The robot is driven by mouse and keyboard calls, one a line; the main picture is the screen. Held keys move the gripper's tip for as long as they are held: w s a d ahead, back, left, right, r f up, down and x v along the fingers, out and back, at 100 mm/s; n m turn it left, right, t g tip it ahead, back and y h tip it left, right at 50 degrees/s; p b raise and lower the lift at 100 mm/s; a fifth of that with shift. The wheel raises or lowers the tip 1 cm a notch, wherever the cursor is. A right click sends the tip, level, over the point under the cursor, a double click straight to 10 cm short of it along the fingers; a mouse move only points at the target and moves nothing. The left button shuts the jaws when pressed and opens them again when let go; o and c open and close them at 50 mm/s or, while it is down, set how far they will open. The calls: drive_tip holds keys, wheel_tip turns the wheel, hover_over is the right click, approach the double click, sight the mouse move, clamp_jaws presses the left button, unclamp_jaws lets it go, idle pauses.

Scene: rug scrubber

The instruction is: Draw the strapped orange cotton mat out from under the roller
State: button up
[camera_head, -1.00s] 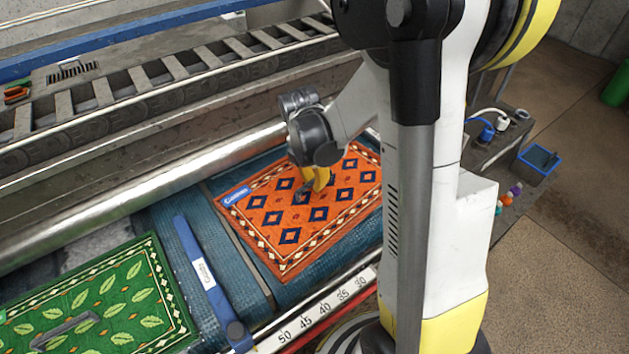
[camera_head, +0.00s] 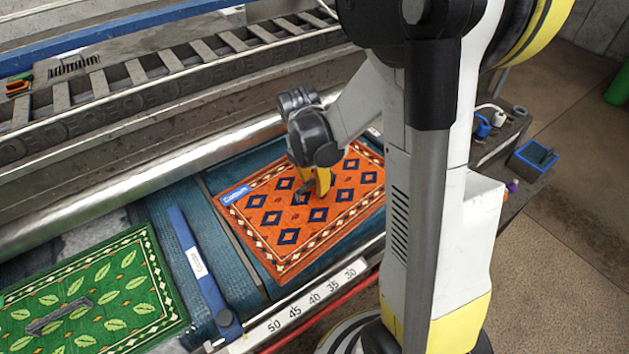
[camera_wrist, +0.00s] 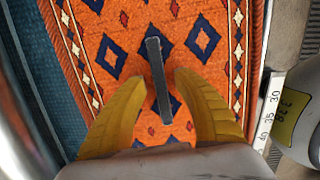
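The orange cotton mat (camera_head: 342,203), with dark blue diamonds, a patterned border and a blue label, lies flat on the blue bed on the near side of the silver roller (camera_head: 130,190). A strip of blue bed shows between roller and mat near the label. The mat's far right part is hidden behind my arm. My gripper (camera_head: 312,190) is low over the mat's middle. In the wrist view its yellow fingers flank the mat's grey strap (camera_wrist: 155,62) closely; the mat moves along with them. The exact contact at the fingertips is hard to see.
A green leaf-patterned mat (camera_head: 90,300) with a grey strap lies at left. A blue bar (camera_head: 195,265) stands between the mats. A numbered white scale (camera_head: 300,315) and red rail run along the front. Bare floor (camera_head: 560,270) is at right.

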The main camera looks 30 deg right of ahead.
sight(309, 184)
wheel_tip(309, 184, up, 12)
drive_tip(key=a, duration=0.1)
drive_tip(key=shift+s+a, duration=0.15)
drive_tip(key=shift+a, duration=0.25)
idle(0.5)
